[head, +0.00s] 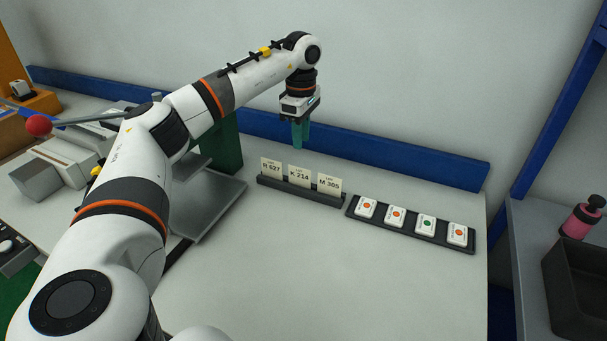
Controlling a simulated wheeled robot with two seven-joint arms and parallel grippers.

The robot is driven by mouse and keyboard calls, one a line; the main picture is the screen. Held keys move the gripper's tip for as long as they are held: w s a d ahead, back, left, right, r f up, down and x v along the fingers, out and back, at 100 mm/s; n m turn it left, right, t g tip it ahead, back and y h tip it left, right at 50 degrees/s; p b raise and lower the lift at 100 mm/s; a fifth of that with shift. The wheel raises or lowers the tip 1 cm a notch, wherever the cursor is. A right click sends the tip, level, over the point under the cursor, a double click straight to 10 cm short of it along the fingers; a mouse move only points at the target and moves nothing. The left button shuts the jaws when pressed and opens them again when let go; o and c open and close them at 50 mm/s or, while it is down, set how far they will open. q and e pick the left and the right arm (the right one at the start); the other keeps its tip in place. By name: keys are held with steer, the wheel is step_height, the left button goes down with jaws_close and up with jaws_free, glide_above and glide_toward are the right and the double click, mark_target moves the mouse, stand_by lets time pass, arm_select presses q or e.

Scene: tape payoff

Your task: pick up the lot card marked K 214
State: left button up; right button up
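The lot card K 214 (299,177) is a cream card standing upright in the middle of a dark card holder (308,195). Card R 627 (271,169) stands to its left and card M 305 (328,185) to its right. My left gripper (300,136) has teal fingers pointing down. It is above and behind the K 214 card in the picture, apart from it. The fingers look close together with nothing seen between them, but I cannot tell whether they are open or shut. My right gripper is not in view.
A blue rail (400,166) runs along the back. Grey equipment (65,165) stands at the left. The front of the table is clear.

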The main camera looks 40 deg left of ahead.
arm_select(q)
glide_above(299, 170)
step_height(299, 170, down, 4)
steer(key=f, duration=0.1)
steer(key=shift+w+f+p, duration=0.1)
steer(key=shift+f+p, duration=0.45)
steer(key=shift+f, duration=1.85)
jaws_close()
